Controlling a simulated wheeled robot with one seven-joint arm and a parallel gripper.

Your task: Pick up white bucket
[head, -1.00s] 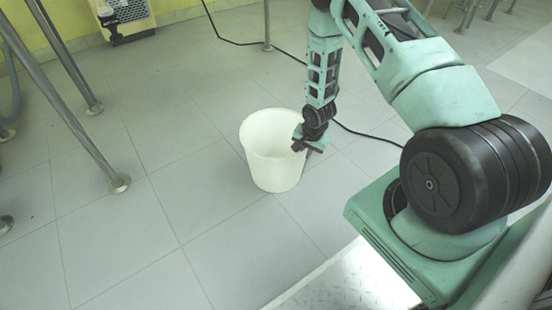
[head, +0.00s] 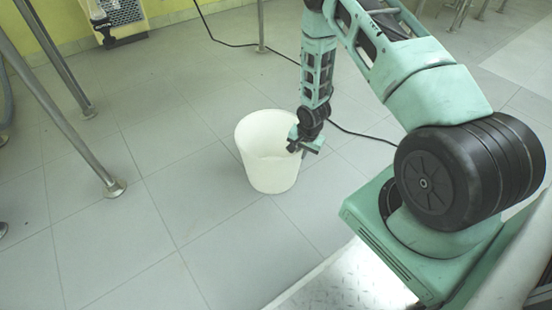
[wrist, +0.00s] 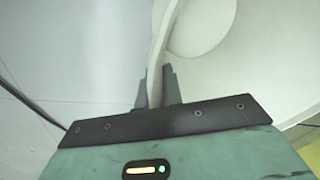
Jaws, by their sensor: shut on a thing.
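The white bucket (head: 268,165) stands upright in the head view, on or just above the grey tiled floor; I cannot tell which. My gripper (head: 297,142) is at the right side of its rim. In the wrist view my gripper (wrist: 158,88) has its two dark fingers shut on the bucket's thin wall, one on each side. The bucket's inside (wrist: 255,65) fills the right of that view. The gripper hides a small part of the rim in the head view.
Metal legs (head: 113,187) of a stand reach the floor at the left. A black cable (head: 365,134) runs on the floor behind and right of the bucket. A yellow wall (head: 170,8) is at the back. The floor left and in front of the bucket is clear.

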